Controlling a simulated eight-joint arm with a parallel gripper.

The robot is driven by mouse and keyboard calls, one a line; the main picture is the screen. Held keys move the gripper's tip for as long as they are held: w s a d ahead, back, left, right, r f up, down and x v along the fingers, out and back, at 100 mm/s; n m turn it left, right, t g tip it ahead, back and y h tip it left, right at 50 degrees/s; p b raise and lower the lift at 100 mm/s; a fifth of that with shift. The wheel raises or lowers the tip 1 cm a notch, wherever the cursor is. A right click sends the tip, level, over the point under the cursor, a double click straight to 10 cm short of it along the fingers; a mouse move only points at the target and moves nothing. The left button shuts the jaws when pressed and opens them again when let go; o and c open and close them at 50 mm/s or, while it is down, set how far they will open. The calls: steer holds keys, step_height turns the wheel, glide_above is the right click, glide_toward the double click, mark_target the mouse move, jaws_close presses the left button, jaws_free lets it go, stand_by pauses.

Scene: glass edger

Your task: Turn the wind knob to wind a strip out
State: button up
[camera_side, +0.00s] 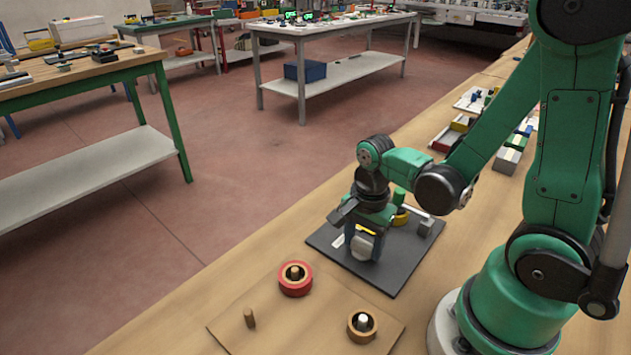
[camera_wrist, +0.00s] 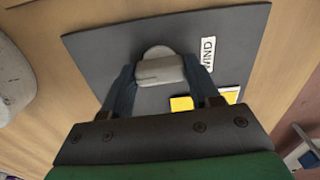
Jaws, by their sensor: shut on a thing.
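The wind knob (camera_wrist: 160,68) is a light grey, rounded knob with a raised bar across it. It also shows low on the dark board in the side view (camera_side: 362,250). My gripper (camera_wrist: 160,75) points down over the board, its two dark blue fingers shut on the knob's sides. A white label reading WIND (camera_wrist: 207,54) lies right of the knob in the wrist view. The dark board (camera_wrist: 95,50) lies flat on the bench. A yellow piece (camera_wrist: 182,103) shows near the right finger, partly hidden by my gripper. I cannot make out a wound-out strip.
On the same board, a green cylinder (camera_side: 399,197) and a grey block (camera_side: 425,228) stand behind my gripper. In front, a brown board (camera_side: 300,338) bears a red ring (camera_side: 296,286), a wooden peg (camera_side: 249,318) and a wooden ring (camera_side: 362,337). Bare bench lies left of the dark board.

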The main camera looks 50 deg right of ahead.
mark_target(359, 242)
steer(key=o, duration=1.3)
steer(key=shift+r, duration=2.8)
steer(key=shift+w+a+r+n+t, duration=0.1)
steer(key=shift+w+r+n+t, duration=0.1)
steer(key=shift+n, duration=0.3)
steer(key=shift+w+a+r+n+t, duration=0.1)
steer(key=shift+n+t, duration=0.1)
steer(key=shift+n, duration=0.3)
steer(key=shift+w+a+r+n+t, duration=0.55)
steer(key=shift+r+n+t, duration=0.5)
steer(key=shift+n, duration=1.55)
steer(key=shift+w+a+r+n+t, duration=0.6)
steer(key=shift+r+n+t, duration=0.45)
steer(key=shift+n, duration=1.55)
steer(key=shift+w+a+r+n+t, duration=0.4)
steer(key=shift+w+r+n+t, duration=0.45)
steer(key=shift+n, duration=1.75)
